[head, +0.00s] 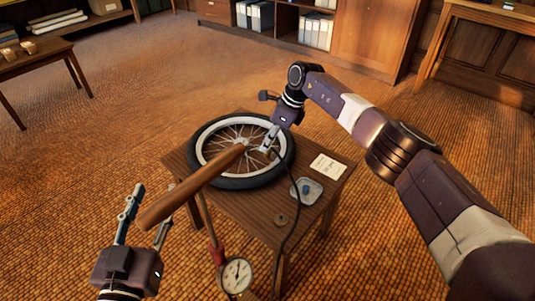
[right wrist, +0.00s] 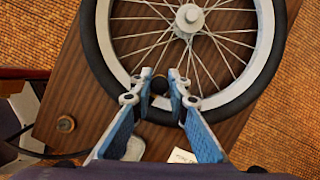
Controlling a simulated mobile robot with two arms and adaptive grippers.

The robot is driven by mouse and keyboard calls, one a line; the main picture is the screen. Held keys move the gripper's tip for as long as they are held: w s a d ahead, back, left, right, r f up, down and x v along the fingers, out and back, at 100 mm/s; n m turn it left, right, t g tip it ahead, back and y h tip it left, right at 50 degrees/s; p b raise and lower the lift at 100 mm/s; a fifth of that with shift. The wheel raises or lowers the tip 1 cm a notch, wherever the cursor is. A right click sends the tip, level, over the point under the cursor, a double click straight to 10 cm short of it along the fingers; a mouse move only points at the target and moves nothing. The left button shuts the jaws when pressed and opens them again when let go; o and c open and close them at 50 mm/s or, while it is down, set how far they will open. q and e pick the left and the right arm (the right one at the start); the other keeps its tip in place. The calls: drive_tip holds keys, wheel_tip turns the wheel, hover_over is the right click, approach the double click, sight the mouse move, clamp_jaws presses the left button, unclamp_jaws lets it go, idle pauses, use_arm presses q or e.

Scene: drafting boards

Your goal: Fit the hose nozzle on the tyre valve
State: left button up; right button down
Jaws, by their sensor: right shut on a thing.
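The wheel (head: 220,180), with a black tyre and pale rim, lies flat on a small wooden table (head: 262,222). It also shows in the right wrist view (right wrist: 100,55). My right gripper (head: 267,146) is over the rim's near right side. Its fingers (right wrist: 160,78) are shut on a small dark piece, apparently the hose nozzle (right wrist: 160,87). A black hose (head: 299,215) runs from there down past the table edge. I cannot make out the tyre valve.
The pump's round gauge (head: 237,275) is in front of the table. A clear tray (head: 314,196) with a blue item, a card (head: 328,166) and a small round piece (head: 281,218) lie on the table.

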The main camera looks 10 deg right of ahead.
drive_tip(key=c, duration=1.8)
unclamp_jaws()
drive_tip(key=shift+o, duration=0.2)
drive_tip(key=shift+d+r, duration=0.15)
drive_tip(key=shift+r, duration=0.2)
drive_tip(key=v, duration=1.1)
